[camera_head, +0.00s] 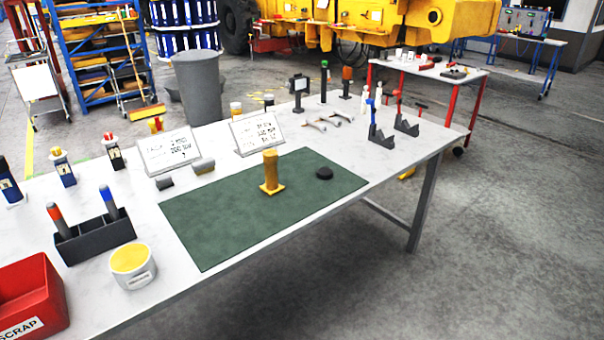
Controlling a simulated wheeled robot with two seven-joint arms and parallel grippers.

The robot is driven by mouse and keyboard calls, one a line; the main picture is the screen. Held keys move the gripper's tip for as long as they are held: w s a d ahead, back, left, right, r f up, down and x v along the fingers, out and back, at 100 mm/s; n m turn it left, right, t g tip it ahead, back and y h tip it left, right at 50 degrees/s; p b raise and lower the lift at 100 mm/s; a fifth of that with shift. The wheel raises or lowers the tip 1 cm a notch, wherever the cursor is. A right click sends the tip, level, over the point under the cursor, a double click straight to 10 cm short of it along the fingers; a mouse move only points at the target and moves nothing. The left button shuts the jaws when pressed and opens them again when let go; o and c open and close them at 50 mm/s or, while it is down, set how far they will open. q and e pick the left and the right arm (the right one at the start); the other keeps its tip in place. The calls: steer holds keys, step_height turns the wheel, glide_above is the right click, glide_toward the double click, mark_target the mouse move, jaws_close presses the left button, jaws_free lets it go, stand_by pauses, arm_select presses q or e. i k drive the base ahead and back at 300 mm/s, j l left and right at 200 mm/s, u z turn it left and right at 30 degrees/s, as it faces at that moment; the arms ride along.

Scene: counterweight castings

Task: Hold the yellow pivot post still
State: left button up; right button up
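The yellow pivot post (270,170) stands upright on the green mat (215,231). It is a round yellow column on a flat square yellow base. Nothing touches its sides. A small black round disc (324,173) lies on the mat to the right of the post. Neither of my grippers shows in the head view.
A red scrap bin (30,294), a tub of yellow stuff (132,266) and a dark holder (95,240) with two handled tools stand at the table's left. Two sign plates (168,151) (258,132) stand behind the mat. The mat's front left is clear.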

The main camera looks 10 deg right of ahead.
mark_target(272, 187)
steer(key=i+l+u, duration=0.3)
steer(key=i+l, duration=0.15)
steer(key=l, duration=0.3)
steer(key=i+l+u, duration=0.1)
steer(key=l, duration=0.3)
steer(key=i+l+u, duration=0.15)
steer(key=i+l, duration=0.15)
steer(key=i+l+u, duration=0.15)
steer(key=l, duration=0.4)
steer(key=i+l+u, duration=0.15)
steer(key=l, duration=0.3)
steer(key=i+l+u, duration=0.1)
steer(key=l, duration=0.35)
steer(key=i+l+u, duration=0.15)
steer(key=l, duration=0.3)
steer(key=k, duration=0.05)
